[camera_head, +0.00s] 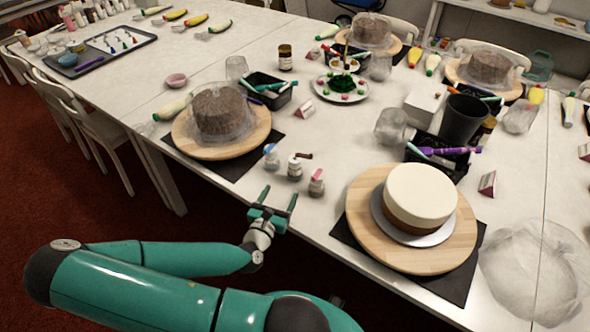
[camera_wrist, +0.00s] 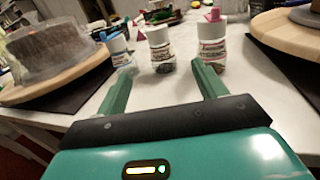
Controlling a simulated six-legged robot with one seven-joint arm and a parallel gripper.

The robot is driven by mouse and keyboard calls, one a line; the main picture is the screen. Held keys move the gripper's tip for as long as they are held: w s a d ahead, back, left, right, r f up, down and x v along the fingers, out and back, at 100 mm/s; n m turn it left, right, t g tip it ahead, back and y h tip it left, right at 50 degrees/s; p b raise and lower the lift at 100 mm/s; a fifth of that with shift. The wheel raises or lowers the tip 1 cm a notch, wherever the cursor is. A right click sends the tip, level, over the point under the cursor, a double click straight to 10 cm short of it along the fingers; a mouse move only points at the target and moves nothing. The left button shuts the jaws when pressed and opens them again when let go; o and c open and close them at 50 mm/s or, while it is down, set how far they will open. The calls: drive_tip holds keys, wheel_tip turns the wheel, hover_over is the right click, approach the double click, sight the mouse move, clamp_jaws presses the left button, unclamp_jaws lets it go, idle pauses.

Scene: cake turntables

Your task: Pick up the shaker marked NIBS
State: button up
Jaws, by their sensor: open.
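Three small shakers stand upright in a row near the table's front edge: a left one with a blue top (camera_head: 271,158), a middle one (camera_head: 294,168) and a right one with a pink top (camera_head: 316,184). Their labels are too small or blurred for me to read NIBS on any. In the wrist view the left (camera_wrist: 119,51), middle (camera_wrist: 161,54) and right (camera_wrist: 212,50) shakers stand beyond my fingertips.
A covered brown cake on a wooden turntable (camera_head: 251,141) stands left of the shakers. A cream-topped cake on another turntable (camera_head: 365,225) stands right. Behind are a black caddy (camera_head: 282,99) and a small pink-white card (camera_head: 304,108).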

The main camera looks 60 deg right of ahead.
sight(292, 170)
drive_tip(key=d, duration=0.9)
drive_tip(key=w+d, duration=0.1)
drive_tip(key=d, duration=0.3)
drive_tip(key=shift+w+d, duration=0.1)
drive_tip(key=shift+d, duration=0.15)
drive_tip(key=c, duration=1.1)
drive_tip(key=shift+c, duration=0.2)
drive_tip(key=shift+w+r, duration=0.1)
drive_tip(key=shift+r, duration=0.05)
